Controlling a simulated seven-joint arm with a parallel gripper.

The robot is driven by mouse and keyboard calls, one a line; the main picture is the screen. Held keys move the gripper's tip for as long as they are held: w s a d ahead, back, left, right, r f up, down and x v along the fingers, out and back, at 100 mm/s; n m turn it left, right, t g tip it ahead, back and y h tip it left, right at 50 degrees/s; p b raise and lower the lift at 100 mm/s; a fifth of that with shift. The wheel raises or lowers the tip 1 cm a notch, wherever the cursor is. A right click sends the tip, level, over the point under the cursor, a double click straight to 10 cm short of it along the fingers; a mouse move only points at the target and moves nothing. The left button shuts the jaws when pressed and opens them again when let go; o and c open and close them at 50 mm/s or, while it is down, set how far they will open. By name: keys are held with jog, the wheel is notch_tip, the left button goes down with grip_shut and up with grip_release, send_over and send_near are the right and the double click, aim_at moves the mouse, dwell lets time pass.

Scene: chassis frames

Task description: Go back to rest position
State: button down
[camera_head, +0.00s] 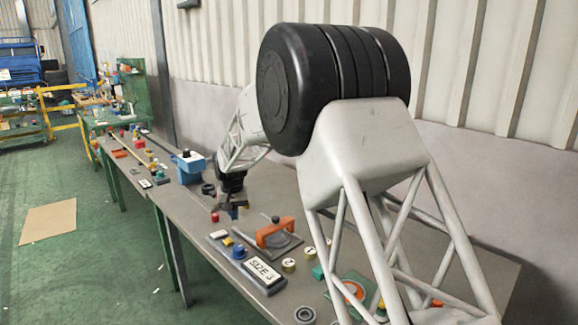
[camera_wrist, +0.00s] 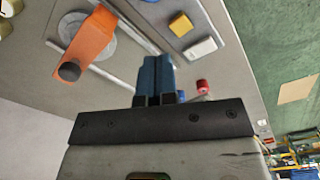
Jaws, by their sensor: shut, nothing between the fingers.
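My gripper (camera_head: 234,212) hangs over the grey workbench (camera_head: 190,215), pointing down. In the wrist view its two blue fingers (camera_wrist: 155,75) are together with nothing between them. In the head view it is left of an orange-handled fixture (camera_head: 274,232) on a grey plate; the fixture also shows at the upper left of the wrist view (camera_wrist: 92,45). A small red-topped part (camera_head: 214,216) is just left of the gripper, and it shows right of the fingers in the wrist view (camera_wrist: 203,87). My arm hides part of the bench.
A blue machine (camera_head: 189,167) stands on the bench behind the gripper. A panel marked SIZE 3 (camera_head: 262,271), a blue knob (camera_head: 238,251) and several small round parts lie in front. A corrugated wall (camera_head: 215,60) runs behind the bench. The green floor (camera_head: 110,260) at left is mostly clear.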

jog(key=s+d+r+m+t, duration=0.1)
jog(key=s+d+r, duration=0.7)
jog(key=s+d, duration=0.4)
jog(key=s+d+r, duration=0.8)
jog(key=s+d, duration=0.1)
jog(key=d, duration=0.4)
jog(key=s+d+f, duration=0.1)
jog(key=s+d, duration=0.4)
jog(key=s, duration=0.5)
jog(key=s+d+f+m+t, duration=0.1)
jog(key=s+d, duration=0.4)
jog(key=s, duration=0.6)
jog(key=s+d+f+m, duration=0.1)
jog(key=s+d, duration=0.4)
jog(key=s, duration=0.5)
jog(key=shift+s+f, duration=0.3)
jog(key=shift+s, duration=0.05)
